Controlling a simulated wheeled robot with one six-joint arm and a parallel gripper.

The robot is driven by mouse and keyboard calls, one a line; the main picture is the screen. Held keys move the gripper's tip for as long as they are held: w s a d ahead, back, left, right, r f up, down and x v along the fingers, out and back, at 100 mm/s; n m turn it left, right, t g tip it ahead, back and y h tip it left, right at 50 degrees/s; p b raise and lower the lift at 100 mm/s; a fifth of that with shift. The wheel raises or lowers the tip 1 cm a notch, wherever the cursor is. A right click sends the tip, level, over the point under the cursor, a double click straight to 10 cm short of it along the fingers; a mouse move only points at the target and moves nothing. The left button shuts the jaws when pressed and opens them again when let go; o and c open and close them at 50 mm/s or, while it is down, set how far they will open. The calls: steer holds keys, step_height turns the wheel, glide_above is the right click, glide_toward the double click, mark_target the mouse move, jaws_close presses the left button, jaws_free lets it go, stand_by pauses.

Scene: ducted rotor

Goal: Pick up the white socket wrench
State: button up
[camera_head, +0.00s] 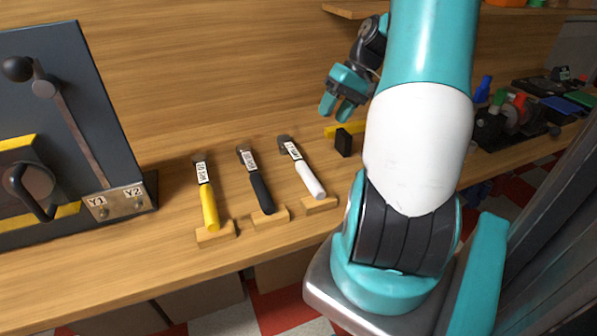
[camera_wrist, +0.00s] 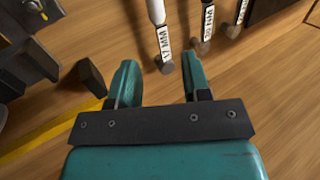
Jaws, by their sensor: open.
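The white socket wrench (camera_head: 305,174) lies on the wooden bench, its white handle on a small wooden block and its dark head toward the back. In the wrist view the white wrench (camera_wrist: 158,26) shows at the top, its labelled shaft and socket end just beyond the fingertips. My gripper (camera_head: 342,106) is open and empty, above the bench, behind and to the right of the wrench. In the wrist view my gripper (camera_wrist: 160,82) has its two teal fingers spread, with bare wood between them. The far end of the handle is out of the wrist view.
A black-handled wrench (camera_head: 259,185) and a yellow-handled wrench (camera_head: 207,200) lie left of the white one on similar blocks. A black upright block (camera_head: 343,142) and yellow strip stand to its right. A dark panel with a lever (camera_head: 65,115) is far left.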

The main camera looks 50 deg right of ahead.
steer(key=f, duration=0.1)
glide_toward(304, 171)
steer(key=f, duration=0.1)
steer(key=w+f, duration=0.1)
steer(key=f, duration=0.1)
steer(key=w+f, duration=0.1)
steer(key=f, duration=0.1)
steer(key=shift+w+a+f, duration=0.15)
steer(key=shift+w+a, duration=0.1)
steer(key=shift+a, duration=0.1)
steer(key=x, duration=0.5)
steer(key=shift+s+a+f, duration=0.15)
steer(key=shift+f, duration=0.15)
steer(key=shift+c, duration=0.2)
steer(key=c, duration=0.7)
